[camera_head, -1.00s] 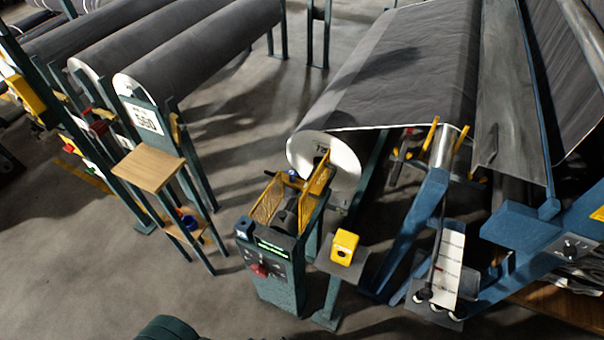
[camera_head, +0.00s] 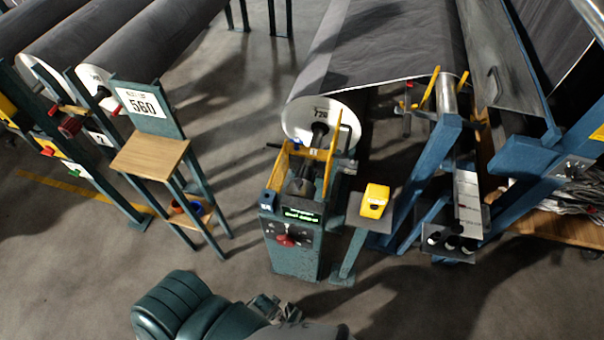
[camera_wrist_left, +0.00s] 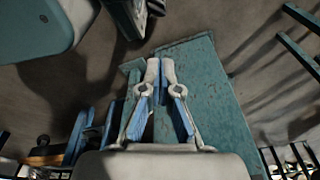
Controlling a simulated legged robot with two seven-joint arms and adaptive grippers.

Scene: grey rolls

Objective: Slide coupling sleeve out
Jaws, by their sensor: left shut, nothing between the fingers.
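The drive stand (camera_head: 293,262) has a control panel with a red knob and a lit display. A dark cylindrical part (camera_head: 303,180), which looks like the coupling sleeve, lies between yellow guards on top of it. A dark shaft end (camera_head: 320,130) sticks out of the white end of the large grey roll (camera_head: 395,40) behind. My left gripper (camera_head: 285,308) is low in the head view, in front of the stand and apart from the sleeve. In the left wrist view its fingertips (camera_wrist_left: 160,65) meet, with nothing between them. My right gripper is out of view.
A yellow box (camera_head: 375,200) sits on a small post right of the stand. A wooden-topped stand (camera_head: 150,155) with a 560 sign is at left. Blue frame posts (camera_head: 425,175) rise at right. Open floor lies between the two stands.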

